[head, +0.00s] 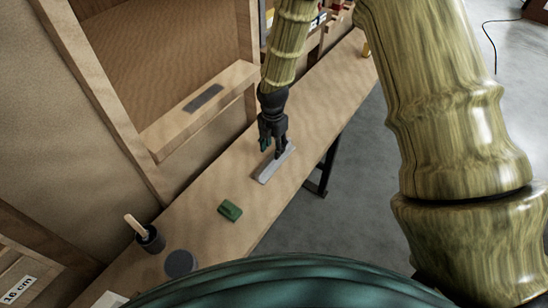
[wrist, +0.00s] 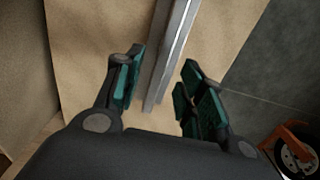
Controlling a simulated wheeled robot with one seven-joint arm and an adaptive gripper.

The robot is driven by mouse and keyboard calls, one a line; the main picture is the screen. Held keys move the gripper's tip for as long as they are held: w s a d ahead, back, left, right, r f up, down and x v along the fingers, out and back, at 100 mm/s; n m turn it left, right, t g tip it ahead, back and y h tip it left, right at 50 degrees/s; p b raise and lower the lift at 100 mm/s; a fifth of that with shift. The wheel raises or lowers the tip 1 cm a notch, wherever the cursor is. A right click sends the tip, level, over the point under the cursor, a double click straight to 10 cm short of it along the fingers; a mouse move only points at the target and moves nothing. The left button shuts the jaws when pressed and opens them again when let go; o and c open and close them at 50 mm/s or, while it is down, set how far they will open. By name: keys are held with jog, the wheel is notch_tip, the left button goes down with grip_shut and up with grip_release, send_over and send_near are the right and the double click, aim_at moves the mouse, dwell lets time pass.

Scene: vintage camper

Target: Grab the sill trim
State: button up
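A long light-grey bar, which looks like the sill trim (head: 275,164), lies on the wooden bench beneath my gripper (head: 273,148). In the wrist view the trim (wrist: 174,45) runs from the top edge down between the two green-padded fingers of my gripper (wrist: 162,65). The fingers are spread apart, with a visible gap on each side of the trim. I cannot tell how far the fingertips are above the bench. Part of the trim is hidden behind the gripper in the head view.
The bench (head: 205,229) carries a green block (head: 230,211), a dark round disc (head: 180,263) and a dark cup with a wooden handle (head: 150,240). A ledge with a dark grey strip (head: 203,98) juts out at left. Open grey floor (head: 350,205) lies to the right.

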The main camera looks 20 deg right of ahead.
aim_at(273, 157)
jog(key=shift+s+a+f+p, duration=0.1)
jog(key=shift+s+f+p, duration=0.15)
jog(key=shift+f, duration=0.35)
jog(key=shift+f+p, duration=1)
jog(key=shift+f, duration=1.25)
jog(key=shift+c, duration=0.3)
grip_shut()
